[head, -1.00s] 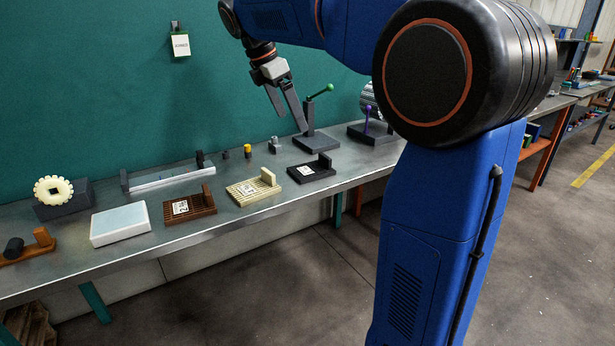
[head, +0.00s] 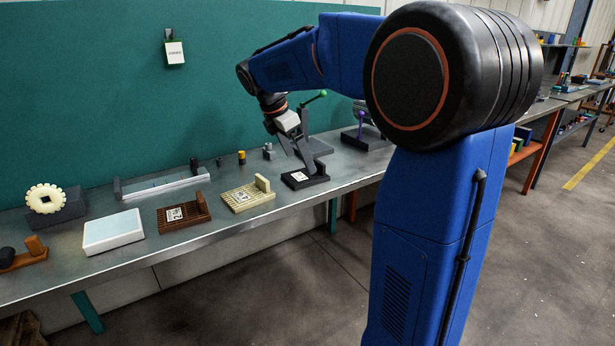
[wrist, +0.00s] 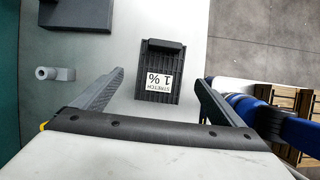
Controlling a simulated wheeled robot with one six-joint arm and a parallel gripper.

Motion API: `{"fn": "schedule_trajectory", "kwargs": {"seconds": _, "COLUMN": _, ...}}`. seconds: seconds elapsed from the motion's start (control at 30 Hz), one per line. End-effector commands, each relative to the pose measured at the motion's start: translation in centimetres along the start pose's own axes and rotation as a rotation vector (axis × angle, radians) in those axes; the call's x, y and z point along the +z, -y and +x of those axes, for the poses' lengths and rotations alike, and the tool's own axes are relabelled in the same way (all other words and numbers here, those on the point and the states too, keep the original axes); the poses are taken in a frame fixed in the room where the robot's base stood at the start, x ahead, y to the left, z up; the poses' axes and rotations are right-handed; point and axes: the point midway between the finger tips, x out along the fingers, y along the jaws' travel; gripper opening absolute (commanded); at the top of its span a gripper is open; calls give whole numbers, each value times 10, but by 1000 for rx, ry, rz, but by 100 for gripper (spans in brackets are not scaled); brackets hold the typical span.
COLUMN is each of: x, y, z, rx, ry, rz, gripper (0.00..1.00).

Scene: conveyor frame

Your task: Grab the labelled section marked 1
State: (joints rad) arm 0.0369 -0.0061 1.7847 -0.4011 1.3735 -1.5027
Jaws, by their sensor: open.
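The dark section with a white label reading "1 %" (wrist: 159,82) lies flat on the bench, with a raised block at one end. In the head view the same dark section (head: 309,179) is at the right of the row of sections, partly hidden by my gripper. My gripper (wrist: 160,80) is open and empty, with one finger on each side of the section in the wrist view. In the head view my gripper (head: 302,168) is directly over the section. I cannot tell the exact height gap.
A cream section (head: 248,195) and a brown section (head: 184,214) lie to the left. A lever stand with a green knob (head: 315,146) is close behind. A small grey fitting (wrist: 55,73) stands beside the section. The bench edge (head: 240,224) is near in front.

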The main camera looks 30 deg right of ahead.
Motion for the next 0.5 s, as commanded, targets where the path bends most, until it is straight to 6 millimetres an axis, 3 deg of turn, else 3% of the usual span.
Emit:
{"fn": "schedule_trajectory", "kwargs": {"seconds": 0.3, "x": 2, "y": 2, "z": 38, "rx": -3, "ry": 0, "rz": 0, "gripper": 92}}
{"fn": "schedule_trajectory", "kwargs": {"seconds": 0.5, "x": 2, "y": 2, "z": 51, "rx": -1, "ry": 0, "rz": 0, "gripper": 92}}
